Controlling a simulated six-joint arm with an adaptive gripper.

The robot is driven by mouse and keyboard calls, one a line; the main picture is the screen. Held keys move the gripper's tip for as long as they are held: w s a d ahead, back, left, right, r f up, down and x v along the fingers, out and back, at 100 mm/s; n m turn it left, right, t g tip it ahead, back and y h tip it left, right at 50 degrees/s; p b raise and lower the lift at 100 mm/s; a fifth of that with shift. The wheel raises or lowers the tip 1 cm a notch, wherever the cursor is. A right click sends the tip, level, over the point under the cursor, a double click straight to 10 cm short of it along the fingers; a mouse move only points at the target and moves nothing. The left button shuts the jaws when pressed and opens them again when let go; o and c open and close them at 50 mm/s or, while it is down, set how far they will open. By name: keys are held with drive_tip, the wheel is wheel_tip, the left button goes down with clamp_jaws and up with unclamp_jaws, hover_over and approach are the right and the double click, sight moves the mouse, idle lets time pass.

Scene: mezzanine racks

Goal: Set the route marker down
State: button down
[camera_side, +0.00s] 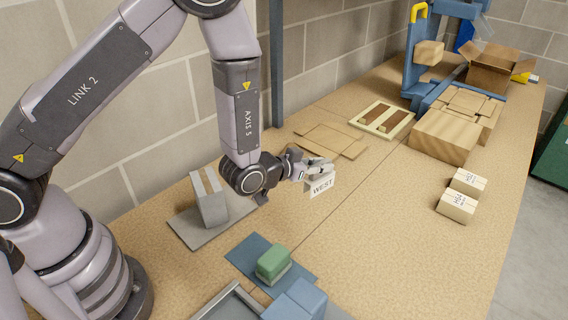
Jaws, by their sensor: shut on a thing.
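The route marker (321,187) is a small white block or card with the word "WEST" on its face. My gripper (318,171) is shut on it near the middle of the bench, with the fingers pointing to the right. The marker is slightly tilted in the picture. I cannot tell whether its lower edge touches the bench top or hangs just above it. The gripper's fingers hide the marker's upper part.
A flat cardboard piece (335,139) and a framed tray (381,120) lie behind. Two labelled boxes (457,207) stand at right. A grey block (208,197) stands on a grey plate at left. A green block (273,262) is in front. The bench right of the marker is clear.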

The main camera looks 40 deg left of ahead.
drive_tip(key=shift+s+r, duration=0.2)
drive_tip(key=shift+s, duration=0.2)
drive_tip(key=shift+s+d+m+h, duration=0.15)
drive_tip(key=shift+d+m+h, duration=0.15)
drive_tip(key=s+d+f+m+g+h, duration=0.2)
drive_tip(key=d+m+g+h, duration=0.2)
drive_tip(key=d+m+h, duration=0.15)
drive_tip(key=s+d+f+m+g+h, duration=0.2)
drive_tip(key=s+d+m+g+h, duration=0.15)
drive_tip(key=d+m, duration=0.2)
drive_tip(key=shift+g, duration=0.45)
drive_tip(key=shift+w+d+f, duration=0.1)
drive_tip(key=shift+d+f, duration=0.1)
drive_tip(key=shift+f, duration=1.2)
drive_tip(key=shift+d+f, duration=0.15)
drive_tip(key=shift+f, duration=1.3)
drive_tip(key=shift+w+d+f, duration=0.1)
drive_tip(key=shift+d+f, duration=0.1)
drive_tip(key=shift+f, duration=1.2)
